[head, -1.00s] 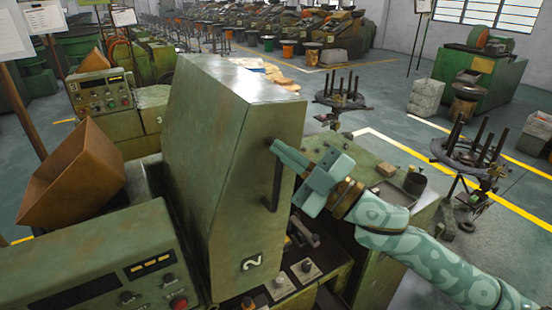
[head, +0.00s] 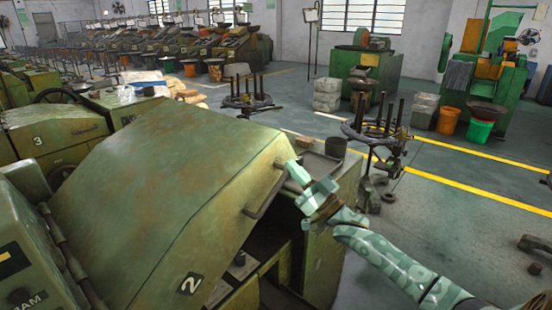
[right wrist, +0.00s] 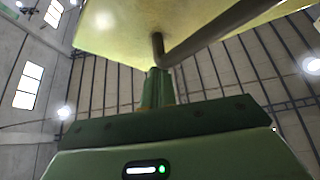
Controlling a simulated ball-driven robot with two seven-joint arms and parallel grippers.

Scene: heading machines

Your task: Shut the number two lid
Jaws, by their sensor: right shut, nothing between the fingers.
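My left gripper is out of view.
A machine marked 3 (head: 55,135) stands behind on the left. A dark cup (head: 336,147) stands on the machine's right ledge. A spiked round stand (head: 375,130) is on the floor beyond. Open floor lies to the right.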

